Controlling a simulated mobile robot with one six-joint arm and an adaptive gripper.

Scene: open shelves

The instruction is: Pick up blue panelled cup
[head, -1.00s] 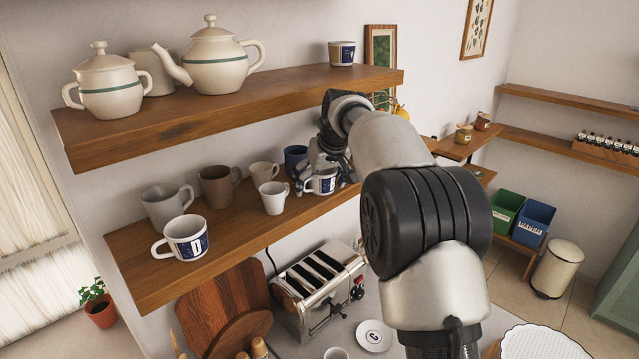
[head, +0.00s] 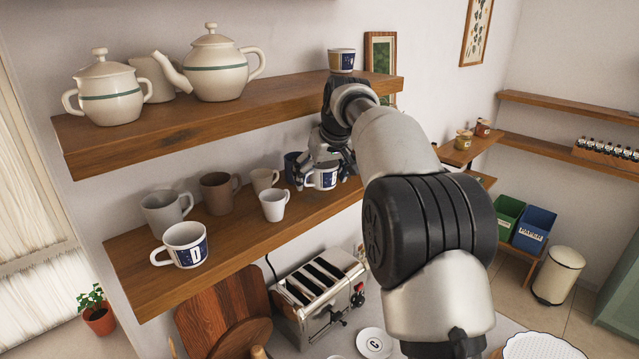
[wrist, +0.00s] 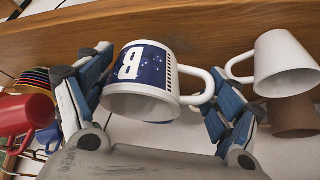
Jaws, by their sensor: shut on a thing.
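A white cup with a blue panel marked B (wrist: 145,70) is between the fingers of my gripper (wrist: 158,92) in the wrist view, with its handle towards the right finger. In the head view the same cup (head: 322,180) is at the right part of the lower shelf (head: 232,235), with my gripper (head: 322,162) around it from above. My gripper is shut on this cup. The fingers hide part of it, and I cannot tell how far its base is from the shelf. A similar blue-panelled cup marked D (head: 184,245) stands at the lower shelf's front left.
Several plain cups stand left of my gripper, including a small white one (head: 273,204); a dark blue cup (head: 291,167) is close beside it. The upper shelf (head: 225,115) holds teapots and another blue-panelled cup (head: 342,60). A toaster (head: 318,290) stands below.

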